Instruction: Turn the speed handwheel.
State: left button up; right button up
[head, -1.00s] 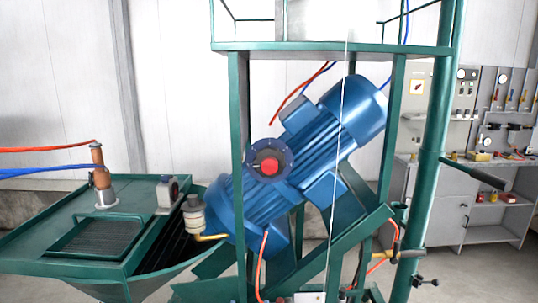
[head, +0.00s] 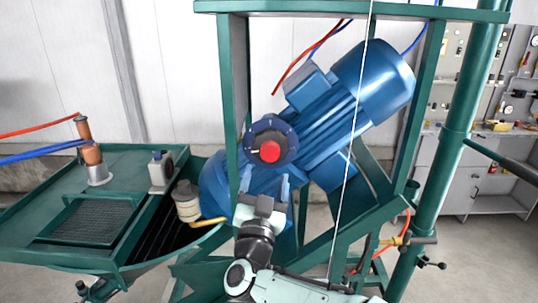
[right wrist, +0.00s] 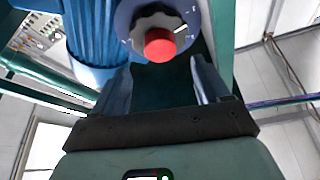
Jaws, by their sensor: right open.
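The speed handwheel (head: 270,151), a dark lobed knob with a red centre, sits on a round dark-blue dial with white marks on the blue motor (head: 330,115). In the right wrist view the handwheel (right wrist: 158,42) is at the top middle, its red centre facing me. My right gripper (head: 265,184) is open and empty just below the handwheel, fingers pointing up. In the right wrist view its fingers (right wrist: 160,85) stand to either side, below the red centre, and no contact shows. My left gripper is not in view.
A green frame (head: 232,100) surrounds the motor, with posts on both sides. A thin white cord (head: 352,130) hangs in front of it. A green hopper (head: 140,185) stands at left. Hoses and a yellow-handled valve (head: 395,240) are at lower right.

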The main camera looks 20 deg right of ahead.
aim_at(270, 155)
jog(key=p+x, duration=0.1)
jog(key=x, duration=0.5)
jog(key=shift+w, duration=0.2)
jog(key=c, duration=1)
